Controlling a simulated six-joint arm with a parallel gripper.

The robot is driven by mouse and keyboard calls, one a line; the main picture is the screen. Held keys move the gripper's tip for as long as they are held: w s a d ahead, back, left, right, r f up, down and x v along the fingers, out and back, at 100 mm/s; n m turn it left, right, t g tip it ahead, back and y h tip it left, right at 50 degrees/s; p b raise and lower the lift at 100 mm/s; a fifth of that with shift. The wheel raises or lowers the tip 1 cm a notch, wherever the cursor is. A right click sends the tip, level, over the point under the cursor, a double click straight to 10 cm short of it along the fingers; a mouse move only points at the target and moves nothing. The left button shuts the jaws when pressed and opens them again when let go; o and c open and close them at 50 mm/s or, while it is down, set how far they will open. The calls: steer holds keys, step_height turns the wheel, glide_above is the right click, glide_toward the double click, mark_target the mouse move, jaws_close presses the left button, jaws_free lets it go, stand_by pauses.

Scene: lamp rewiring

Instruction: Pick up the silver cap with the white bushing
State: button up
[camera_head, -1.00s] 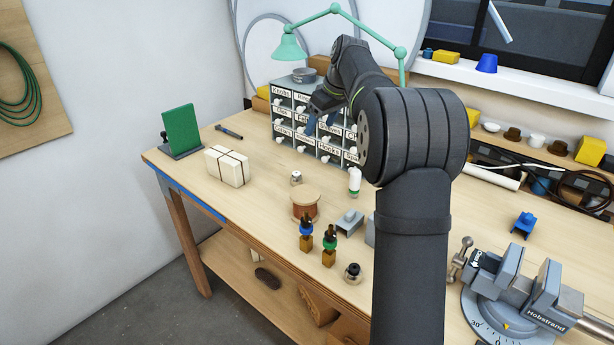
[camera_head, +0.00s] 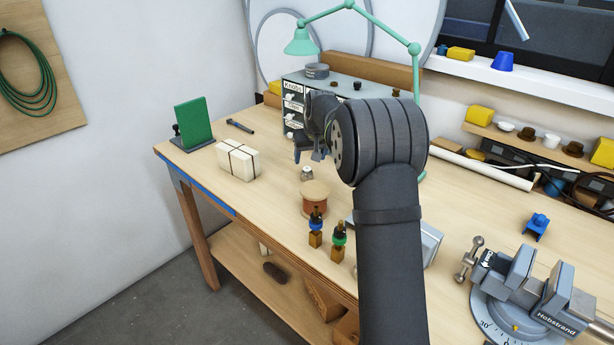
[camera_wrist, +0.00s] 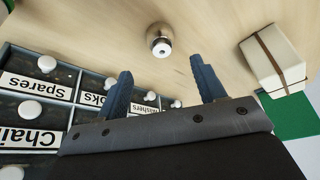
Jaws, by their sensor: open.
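The silver cap with the white bushing (camera_head: 307,174) stands on the bench between the strapped white block and the wooden spool. In the wrist view, the cap (camera_wrist: 160,40) shows as a rounded silver piece with a pale centre, beyond the fingertips and roughly midway between them. My gripper (camera_head: 311,153) hangs above and just behind the cap, in front of the drawer cabinet. In the wrist view, its two blue fingers (camera_wrist: 160,72) are spread apart with nothing between them.
The labelled drawer cabinet (camera_head: 292,105) stands close behind the gripper. The strapped block (camera_head: 238,161) is to the cap's left. The spool (camera_head: 315,198) and two ringed wooden pieces (camera_head: 338,240) stand nearer the front. A vise (camera_head: 520,290) sits at right.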

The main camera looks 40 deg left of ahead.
mark_target(307, 168)
steer(key=x, duration=0.7)
steer(key=shift+s+a+f, duration=0.1)
steer(key=shift+f, duration=0.1)
steer(key=c, duration=1.1)
